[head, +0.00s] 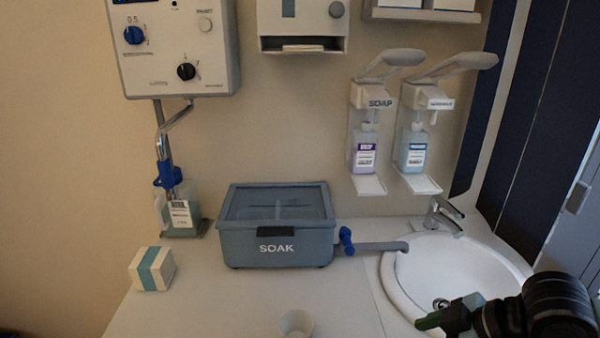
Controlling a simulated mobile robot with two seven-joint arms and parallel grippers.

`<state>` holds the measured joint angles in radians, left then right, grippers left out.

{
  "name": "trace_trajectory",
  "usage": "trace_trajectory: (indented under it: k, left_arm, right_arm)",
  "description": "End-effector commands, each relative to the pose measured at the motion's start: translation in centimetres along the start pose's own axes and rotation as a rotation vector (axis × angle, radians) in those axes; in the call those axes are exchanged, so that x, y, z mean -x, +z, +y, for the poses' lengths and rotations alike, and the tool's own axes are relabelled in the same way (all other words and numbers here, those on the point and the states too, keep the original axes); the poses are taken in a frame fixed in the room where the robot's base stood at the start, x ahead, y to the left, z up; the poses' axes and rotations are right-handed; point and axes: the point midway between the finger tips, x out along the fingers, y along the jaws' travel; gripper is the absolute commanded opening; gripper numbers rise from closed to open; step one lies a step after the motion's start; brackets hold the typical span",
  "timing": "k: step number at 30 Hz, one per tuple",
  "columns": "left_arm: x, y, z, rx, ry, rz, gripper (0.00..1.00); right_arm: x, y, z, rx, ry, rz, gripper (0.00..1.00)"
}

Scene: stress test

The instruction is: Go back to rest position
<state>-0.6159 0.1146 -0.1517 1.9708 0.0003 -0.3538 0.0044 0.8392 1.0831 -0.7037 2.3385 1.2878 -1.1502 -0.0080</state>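My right gripper (450,314) comes in at the lower right corner, with green at its tip and a black wrist behind it. It is above the front right of the counter, by the near rim of the round white sink (410,291). The frame does not show clearly whether its fingers are apart or closed. I see nothing held in it. My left gripper and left arm are not in view.
A grey-blue SOAK box (277,249) with a lid and blue side tap stands mid-counter. A small cup (296,324) is at the front edge, a white-and-teal box (152,269) at left.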

Motion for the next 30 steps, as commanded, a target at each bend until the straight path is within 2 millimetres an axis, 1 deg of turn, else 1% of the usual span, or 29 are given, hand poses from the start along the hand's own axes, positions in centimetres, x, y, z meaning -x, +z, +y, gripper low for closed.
trace_trajectory:
  k: [2,3,11,17,21,23,26,29,30]
  left_arm:
    - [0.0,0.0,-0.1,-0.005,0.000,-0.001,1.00]
    - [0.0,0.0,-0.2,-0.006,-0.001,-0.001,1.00]
    - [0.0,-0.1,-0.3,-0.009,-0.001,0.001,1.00]
    - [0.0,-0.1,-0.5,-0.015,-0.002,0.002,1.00]
    - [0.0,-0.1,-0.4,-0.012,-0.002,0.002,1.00]
    - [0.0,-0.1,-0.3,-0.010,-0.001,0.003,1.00]
    - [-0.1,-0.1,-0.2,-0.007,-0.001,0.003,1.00]
    - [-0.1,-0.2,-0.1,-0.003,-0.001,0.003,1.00]
    - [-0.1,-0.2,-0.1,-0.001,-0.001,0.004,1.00]
  right_arm:
    - [-0.3,0.1,-0.2,0.000,-0.004,0.000,0.83]
    - [-1.0,0.3,-0.7,0.000,-0.010,0.000,0.83]
    - [-4.5,1.8,-2.9,-0.012,-0.009,0.002,0.83]
    - [-7.6,3.8,-5.4,-0.075,0.010,0.003,0.83]
    - [-9.5,6.1,-7.1,-0.162,0.046,-0.014,0.83]
    - [-10.1,7.2,-7.9,-0.208,0.065,-0.027,0.83]
    - [-10.9,9.5,-9.1,-0.295,0.102,-0.062,0.83]
    - [-11.4,12.3,-10.5,-0.392,0.143,-0.116,0.83]
    - [-11.4,13.5,-11.1,-0.433,0.161,-0.141,0.83]
